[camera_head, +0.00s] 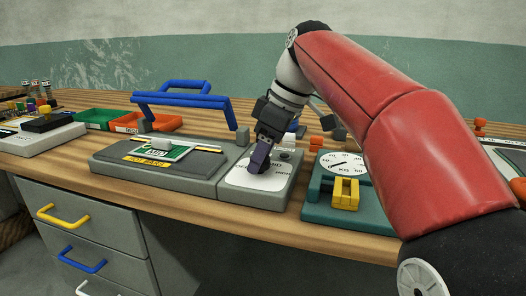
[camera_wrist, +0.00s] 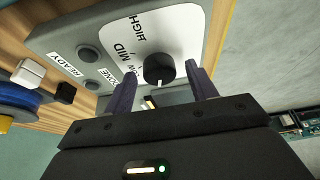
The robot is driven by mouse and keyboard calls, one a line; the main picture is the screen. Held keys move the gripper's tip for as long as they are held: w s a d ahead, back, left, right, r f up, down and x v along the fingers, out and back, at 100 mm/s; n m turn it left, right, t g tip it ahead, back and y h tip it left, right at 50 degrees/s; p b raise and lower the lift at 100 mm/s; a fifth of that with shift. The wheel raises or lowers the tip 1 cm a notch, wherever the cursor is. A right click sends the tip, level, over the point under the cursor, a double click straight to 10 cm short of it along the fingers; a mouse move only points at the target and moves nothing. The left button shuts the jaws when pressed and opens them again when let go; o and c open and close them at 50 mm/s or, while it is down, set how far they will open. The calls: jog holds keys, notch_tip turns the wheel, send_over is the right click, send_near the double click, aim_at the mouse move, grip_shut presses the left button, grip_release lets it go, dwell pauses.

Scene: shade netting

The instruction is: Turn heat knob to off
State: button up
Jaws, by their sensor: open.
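The heat knob (camera_wrist: 158,68) is a round black knob with a white pointer line, on a white dial plate of the grey control box (camera_head: 285,187). The pointer line faces the bottom of the wrist view, toward my palm. My gripper (camera_wrist: 162,88) is open, one purple finger on each side of the knob. In the head view my gripper (camera_head: 259,160) is over the dial plate and hides the knob. Whether the fingers touch it I cannot tell.
Left of the control box is a grey hot base (camera_head: 115,160) with a raised blue handle (camera_head: 180,100). A green scale (camera_head: 318,205) with a round dial stands right. Green and orange bins (camera_head: 150,122) are behind left. READY and DONE buttons (camera_wrist: 90,55) are near the knob.

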jog(key=v, duration=0.7)
jog(key=shift+d+r, duration=0.2)
jog(key=shift+r, duration=0.1)
jog(key=shift+s, duration=0.15)
